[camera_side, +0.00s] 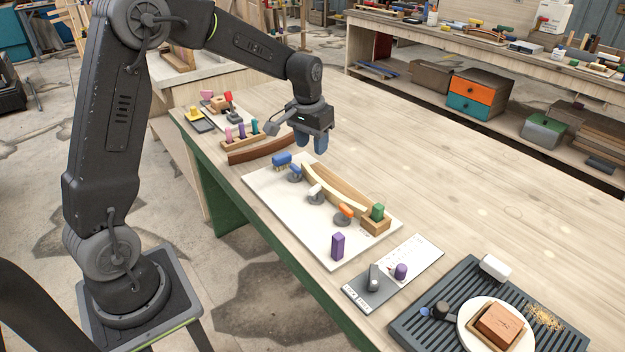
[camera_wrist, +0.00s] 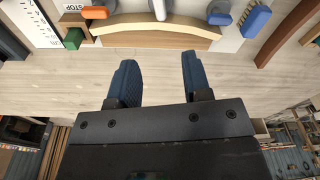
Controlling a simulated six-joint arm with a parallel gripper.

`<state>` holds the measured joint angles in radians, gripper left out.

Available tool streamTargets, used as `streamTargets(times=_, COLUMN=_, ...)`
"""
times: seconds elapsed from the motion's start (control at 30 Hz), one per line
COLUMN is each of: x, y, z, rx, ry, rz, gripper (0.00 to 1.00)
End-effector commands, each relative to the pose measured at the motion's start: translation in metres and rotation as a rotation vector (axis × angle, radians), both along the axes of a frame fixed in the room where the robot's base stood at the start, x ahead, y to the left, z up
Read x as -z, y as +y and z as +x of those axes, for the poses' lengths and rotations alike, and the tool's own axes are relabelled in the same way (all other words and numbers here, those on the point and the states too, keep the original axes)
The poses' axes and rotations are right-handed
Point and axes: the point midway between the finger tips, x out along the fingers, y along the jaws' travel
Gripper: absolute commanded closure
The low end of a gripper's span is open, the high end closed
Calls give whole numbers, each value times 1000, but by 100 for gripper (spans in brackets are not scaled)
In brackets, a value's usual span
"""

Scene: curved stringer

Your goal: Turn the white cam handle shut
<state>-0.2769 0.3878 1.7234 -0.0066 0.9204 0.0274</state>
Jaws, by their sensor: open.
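The white cam handle (camera_side: 315,192) sits on its round grey base in the middle of the white board (camera_side: 290,214), between the blue and orange handles. It also shows at the top edge of the wrist view (camera_wrist: 160,10), partly cut off. The curved wooden stringer (camera_side: 335,188) lies beside the cams, and it spans the upper part of the wrist view (camera_wrist: 155,30). My gripper (camera_side: 310,144) is above the far end of the board, with its blue fingers pointing down. In the wrist view its fingers (camera_wrist: 158,75) are apart with nothing between them.
The blue cam handle (camera_side: 295,169) and orange cam handle (camera_side: 346,211) flank the white one. A green block (camera_side: 377,211) and purple block (camera_side: 338,245) stand on the board. A dark red curved piece (camera_side: 262,149) lies beyond it.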

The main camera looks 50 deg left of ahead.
Motion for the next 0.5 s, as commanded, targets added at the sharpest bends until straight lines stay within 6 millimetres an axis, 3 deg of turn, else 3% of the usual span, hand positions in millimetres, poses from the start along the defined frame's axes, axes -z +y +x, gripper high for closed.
streamTargets(times=0.27, x=2, y=3, z=12, rx=-1, ry=111, rz=-26, gripper=55)
streamTargets(times=0.5, x=38, y=3, z=11, rx=-1, ry=113, rz=-26, gripper=55)
